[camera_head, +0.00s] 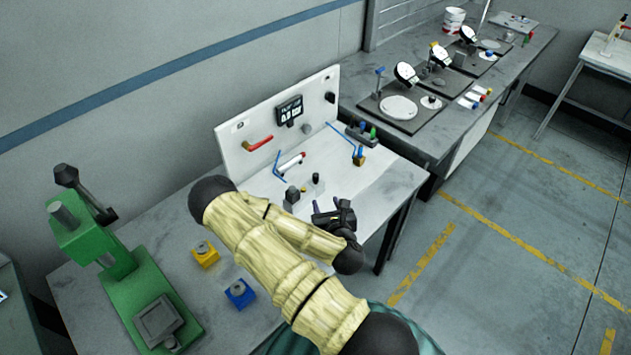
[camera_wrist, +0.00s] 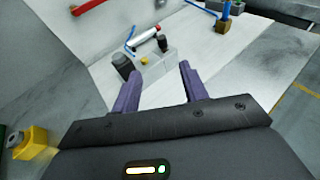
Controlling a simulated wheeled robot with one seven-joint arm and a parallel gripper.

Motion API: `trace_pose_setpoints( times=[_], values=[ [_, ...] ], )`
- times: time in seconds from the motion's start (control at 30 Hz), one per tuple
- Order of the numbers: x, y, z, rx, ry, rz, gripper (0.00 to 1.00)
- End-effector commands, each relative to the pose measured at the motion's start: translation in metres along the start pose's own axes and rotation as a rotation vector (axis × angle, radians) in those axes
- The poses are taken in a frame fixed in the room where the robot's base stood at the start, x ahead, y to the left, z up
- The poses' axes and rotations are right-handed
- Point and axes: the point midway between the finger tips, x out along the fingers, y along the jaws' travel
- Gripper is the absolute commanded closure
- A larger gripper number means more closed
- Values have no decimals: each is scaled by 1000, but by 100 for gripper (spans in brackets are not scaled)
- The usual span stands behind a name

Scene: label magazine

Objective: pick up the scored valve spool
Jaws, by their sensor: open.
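I cannot make out with certainty which piece is the scored valve spool, and no score marks are visible. My gripper (camera_head: 328,210) is low over the white bench top; the wrist view shows its two purple fingers (camera_wrist: 158,82) apart with nothing between them. Beyond the fingers is a grey block (camera_wrist: 158,66) with a yellow button and a black cylinder (camera_wrist: 162,45) at it. A dark upright piece (camera_wrist: 124,66) stands just left of the block. The head view shows a small black upright cylinder (camera_head: 316,179) and a grey block (camera_head: 291,198) left of my gripper.
A white cylinder with a red end (camera_head: 291,162) lies near the upright panel (camera_head: 240,140), which carries a display (camera_head: 289,110) and a red handle (camera_head: 258,143). Blue tubes run nearby. A green press (camera_head: 125,270) and yellow (camera_head: 205,256) and blue (camera_head: 240,293) blocks stand left.

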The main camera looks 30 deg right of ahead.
Motion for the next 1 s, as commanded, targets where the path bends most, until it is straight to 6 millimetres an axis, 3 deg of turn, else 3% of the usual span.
trace_pose_setpoints(
  times=[0.2, 1.0],
  values=[
    [24, 0, -4, 2, -4, 1, 56],
    [45, 1, -4, 2, -3, 1, 56]
  ],
)
